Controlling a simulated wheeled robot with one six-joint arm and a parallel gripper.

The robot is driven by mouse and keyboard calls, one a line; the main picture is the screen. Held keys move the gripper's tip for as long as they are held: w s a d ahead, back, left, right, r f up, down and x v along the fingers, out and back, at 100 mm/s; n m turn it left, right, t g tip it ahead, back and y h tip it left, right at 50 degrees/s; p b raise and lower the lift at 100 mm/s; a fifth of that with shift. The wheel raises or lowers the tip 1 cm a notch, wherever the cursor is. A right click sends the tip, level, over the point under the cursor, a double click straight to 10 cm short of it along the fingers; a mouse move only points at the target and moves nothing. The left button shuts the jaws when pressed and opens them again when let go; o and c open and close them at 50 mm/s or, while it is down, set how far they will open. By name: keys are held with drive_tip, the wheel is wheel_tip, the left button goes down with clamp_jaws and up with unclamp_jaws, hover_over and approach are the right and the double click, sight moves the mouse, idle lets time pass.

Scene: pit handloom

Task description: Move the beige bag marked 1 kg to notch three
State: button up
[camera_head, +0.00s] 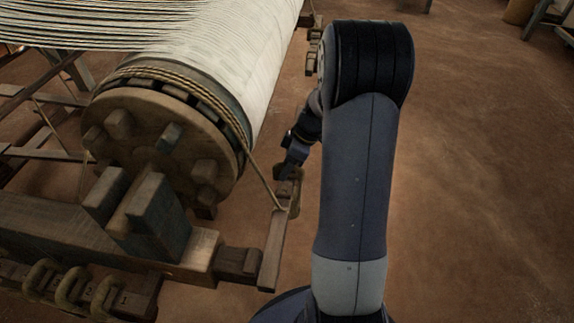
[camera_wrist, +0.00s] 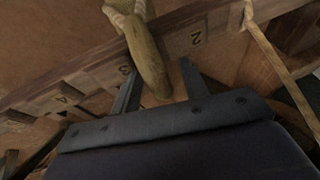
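In the wrist view, a wooden bar (camera_wrist: 84,64) crosses with notches marked 2 (camera_wrist: 196,40), 3 and 4 (camera_wrist: 62,99). An olive-brown, hook-like piece (camera_wrist: 146,58) lies over the bar between the marks 2 and 3. A pale beige piece (camera_wrist: 122,7) at the top edge joins it. It may be part of the bag, but no 1 kg mark shows. My gripper (camera_wrist: 160,72) has its fingers on either side of the olive-brown piece, with a gap at the right finger. In the head view my gripper (camera_head: 291,171) is small, at the bar's (camera_head: 271,252) far end.
A rope (camera_wrist: 277,62) runs down at the right of the wrist view. In the head view, the cloth beam (camera_head: 225,55) with its wooden end disc (camera_head: 145,140) stands left of my arm. Loom timbers (camera_head: 60,225) lie front left. The earth floor (camera_head: 480,170) at right is clear.

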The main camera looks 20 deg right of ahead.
drive_tip(key=p+v, duration=0.2)
drive_tip(key=v, duration=0.8)
drive_tip(key=shift+s+d+r, duration=0.15)
drive_tip(key=shift+r, duration=0.25)
drive_tip(key=b+x, duration=0.2)
drive_tip(key=x, duration=0.9)
drive_tip(key=shift+f, duration=0.1)
drive_tip(key=shift+r+p, duration=0.4)
drive_tip(key=shift+f, duration=0.1)
